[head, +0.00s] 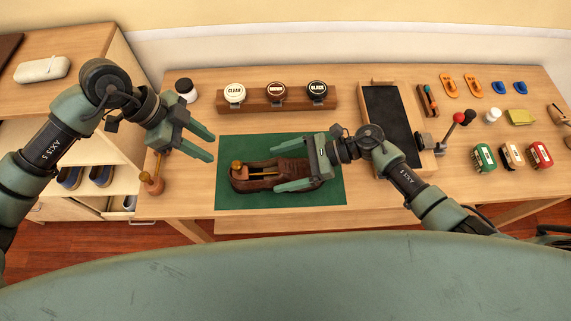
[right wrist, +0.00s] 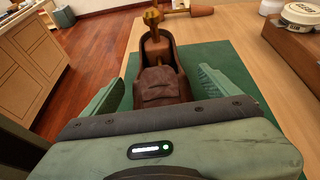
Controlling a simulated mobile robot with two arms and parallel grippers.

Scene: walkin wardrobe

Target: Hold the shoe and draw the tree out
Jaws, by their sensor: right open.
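A brown leather shoe (head: 262,185) lies on the green mat (head: 330,197), its heel to the left and its toe to the right. The shoe tree (head: 238,168) sits in it, with a round brass-coloured knob at the heel end. The shoe (right wrist: 162,82) and the tree's knob (right wrist: 153,17) also show in the right wrist view. My right gripper (head: 282,175) is open, with its fingers on either side of the shoe's front part; contact cannot be told. My left gripper (head: 210,146) is open and empty, above the table left of the mat.
Behind the mat is a wooden rack (head: 275,104) with several polish tins. A dark tray (head: 388,120) and a lever device (head: 455,125) stand to the right, with several brushes (head: 484,157) beyond.

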